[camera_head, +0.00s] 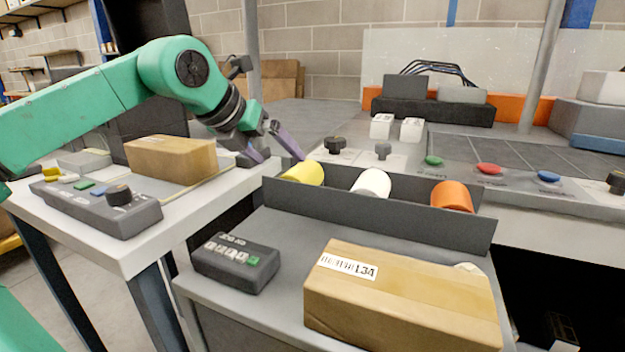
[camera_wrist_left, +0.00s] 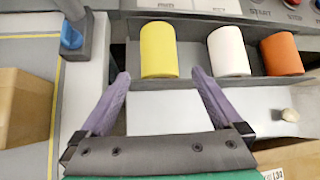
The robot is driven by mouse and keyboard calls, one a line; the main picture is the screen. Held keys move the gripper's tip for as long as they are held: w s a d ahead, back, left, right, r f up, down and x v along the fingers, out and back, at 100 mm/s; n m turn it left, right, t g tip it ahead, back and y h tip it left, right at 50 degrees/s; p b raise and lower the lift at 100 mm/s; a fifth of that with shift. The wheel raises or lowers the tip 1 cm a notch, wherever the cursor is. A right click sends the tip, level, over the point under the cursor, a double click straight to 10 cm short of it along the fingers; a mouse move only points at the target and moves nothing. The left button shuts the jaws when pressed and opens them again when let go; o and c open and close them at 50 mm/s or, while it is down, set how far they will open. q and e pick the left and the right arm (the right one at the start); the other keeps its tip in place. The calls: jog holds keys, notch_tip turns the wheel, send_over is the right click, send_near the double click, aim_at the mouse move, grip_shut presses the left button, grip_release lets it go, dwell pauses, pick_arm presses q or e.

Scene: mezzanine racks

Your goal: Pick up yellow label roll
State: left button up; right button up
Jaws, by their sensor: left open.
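The yellow label roll (camera_head: 303,173) lies at the left end of a dark grey trough (camera_head: 400,223), beside a white roll (camera_head: 371,184) and an orange roll (camera_head: 451,196). My left gripper (camera_head: 278,144) is open and empty, just left of and above the yellow roll. In the left wrist view its two purple fingers (camera_wrist_left: 160,88) are spread, and the yellow roll (camera_wrist_left: 159,50) sits ahead between their directions, apart from both fingertips. The white roll (camera_wrist_left: 228,52) and orange roll (camera_wrist_left: 281,55) show to the right. My right gripper is in neither view.
A cardboard box (camera_head: 400,300) with a label and a dark keypad (camera_head: 235,262) stand in front of the trough. Another box (camera_head: 171,159) and a button panel (camera_head: 97,206) are on the left table. Knobs and coloured buttons line the console behind.

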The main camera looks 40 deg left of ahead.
aim_at(302, 180)
pick_arm(q)
jog(key=x, duration=1.2)
jog(key=shift+w+a+f+b, duration=0.1)
jog(key=shift+w+f+b, duration=0.05)
jog(key=shift+f+b, duration=0.2)
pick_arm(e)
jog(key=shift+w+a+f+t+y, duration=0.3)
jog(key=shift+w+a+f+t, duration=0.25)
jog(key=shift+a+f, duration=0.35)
pick_arm(q)
jog(key=c, duration=1.4)
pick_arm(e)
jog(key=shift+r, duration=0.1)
pick_arm(q)
jog(key=shift+r, duration=0.1)
